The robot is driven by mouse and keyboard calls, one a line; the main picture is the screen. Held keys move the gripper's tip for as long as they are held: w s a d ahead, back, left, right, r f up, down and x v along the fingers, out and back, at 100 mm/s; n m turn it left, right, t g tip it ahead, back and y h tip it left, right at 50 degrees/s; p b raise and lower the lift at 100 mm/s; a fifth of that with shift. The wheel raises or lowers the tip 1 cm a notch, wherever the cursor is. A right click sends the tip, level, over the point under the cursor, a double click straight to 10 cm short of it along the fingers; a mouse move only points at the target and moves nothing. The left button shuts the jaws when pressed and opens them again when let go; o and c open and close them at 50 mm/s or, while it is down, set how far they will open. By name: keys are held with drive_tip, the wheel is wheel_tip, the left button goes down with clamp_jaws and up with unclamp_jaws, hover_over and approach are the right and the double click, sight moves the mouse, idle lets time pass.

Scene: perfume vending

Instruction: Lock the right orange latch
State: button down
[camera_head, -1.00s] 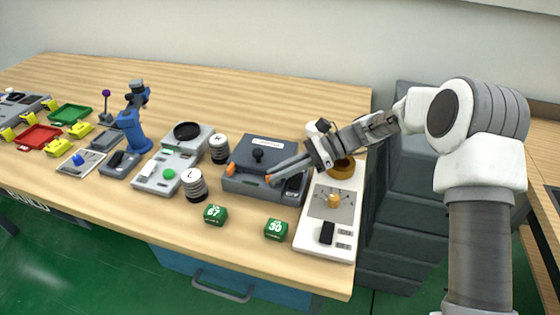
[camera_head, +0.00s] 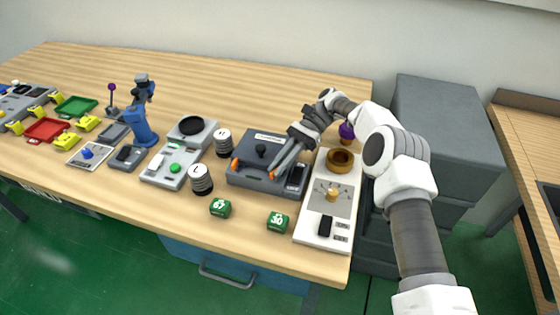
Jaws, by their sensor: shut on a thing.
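A dark grey box (camera_head: 243,176) with a black knob (camera_head: 261,151) on its lid stands near the front right of the table. The left orange latch (camera_head: 235,166) shows on its front edge. The right orange latch (camera_head: 272,174) shows as a small orange patch at the fingertips, mostly covered by them. My gripper (camera_head: 275,169) reaches down from the upper right over the lid, with its fingers shut at this latch. The latch's exact angle is hidden.
A white panel (camera_head: 312,226) with a brass ring (camera_head: 341,160) stands close on the right. Two green blocks, marked 67 (camera_head: 220,208) and 30 (camera_head: 278,222), lie in front. Black-and-white cylinders (camera_head: 201,180) stand left. Grey drawers (camera_head: 440,115) stand beyond the table's right edge.

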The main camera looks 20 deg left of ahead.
drive_tip(key=shift+n+g+h+p, duration=0.3)
drive_tip(key=shift+h+p, duration=0.05)
drive_tip(key=shift+h, duration=0.05)
idle(0.4)
drive_tip(key=c, duration=1.2)
unclamp_jaws()
drive_tip(key=shift+r, duration=0.1)
drive_tip(key=shift+r, duration=0.35)
drive_tip(key=r, duration=0.2)
drive_tip(key=r+p, duration=0.1)
drive_tip(key=r, duration=0.1)
drive_tip(key=shift+w+d, duration=0.15)
drive_tip(key=shift+d, duration=0.25)
drive_tip(key=w+d+r+p, duration=0.1)
drive_tip(key=d+r+p, duration=0.3)
drive_tip(key=d, duration=0.6)
drive_tip(key=shift+w+d+r, duration=0.3)
drive_tip(key=shift+d+r, duration=0.05)
drive_tip(key=shift+r, duration=0.7)
